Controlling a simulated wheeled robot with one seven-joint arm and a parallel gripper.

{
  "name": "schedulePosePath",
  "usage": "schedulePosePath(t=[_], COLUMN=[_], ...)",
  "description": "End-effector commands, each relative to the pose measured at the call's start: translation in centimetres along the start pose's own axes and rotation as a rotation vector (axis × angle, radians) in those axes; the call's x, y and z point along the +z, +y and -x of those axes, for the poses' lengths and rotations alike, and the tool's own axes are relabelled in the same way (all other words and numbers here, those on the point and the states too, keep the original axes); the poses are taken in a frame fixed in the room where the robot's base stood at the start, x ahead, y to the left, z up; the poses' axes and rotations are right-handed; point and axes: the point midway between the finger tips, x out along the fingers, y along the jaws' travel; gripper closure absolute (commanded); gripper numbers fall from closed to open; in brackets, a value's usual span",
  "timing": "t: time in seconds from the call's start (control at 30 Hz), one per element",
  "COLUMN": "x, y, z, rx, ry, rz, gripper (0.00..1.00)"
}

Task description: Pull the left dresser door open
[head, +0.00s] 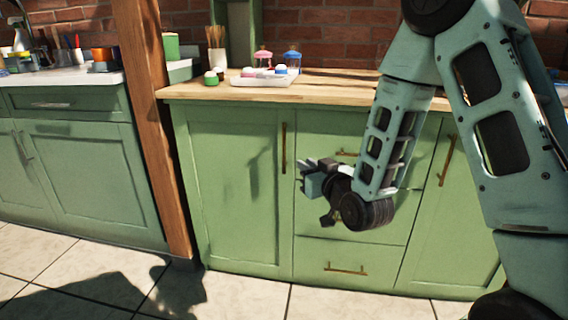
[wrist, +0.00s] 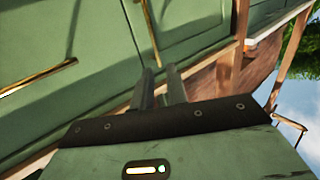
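The left dresser door (head: 235,190) is a green panel and looks shut in the head view. Its upright brass handle (head: 283,148) is near its right edge. My gripper (head: 308,168) is in front of the dresser, to the right of and a little below that handle. In the wrist view the handle (wrist: 149,25) runs down from the top edge, its lower end near the fingertips of my gripper (wrist: 160,72). The two fingers stand a small gap apart and hold nothing. I cannot tell how far the fingertips are from the handle in depth.
Drawers with brass handles (head: 346,269) are right of the door, and one drawer handle (wrist: 38,77) shows in the wrist view. A wooden post (head: 152,120) stands left of the dresser. The wooden top (head: 340,84) holds a white tray with jars. The tiled floor (head: 250,300) in front is clear.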

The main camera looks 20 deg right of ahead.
Motion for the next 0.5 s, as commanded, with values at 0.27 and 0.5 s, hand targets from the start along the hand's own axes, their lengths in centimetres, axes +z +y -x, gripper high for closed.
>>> schedulePosePath(t=[0.27,0.5], x=[0.4,0.3], y=[1.2,1.2], z=[-1.1,-5.5], rx=[0.026,0.025], ry=[0.052,0.051], rz=[0.002,0.001], gripper=[0.85,0.85])
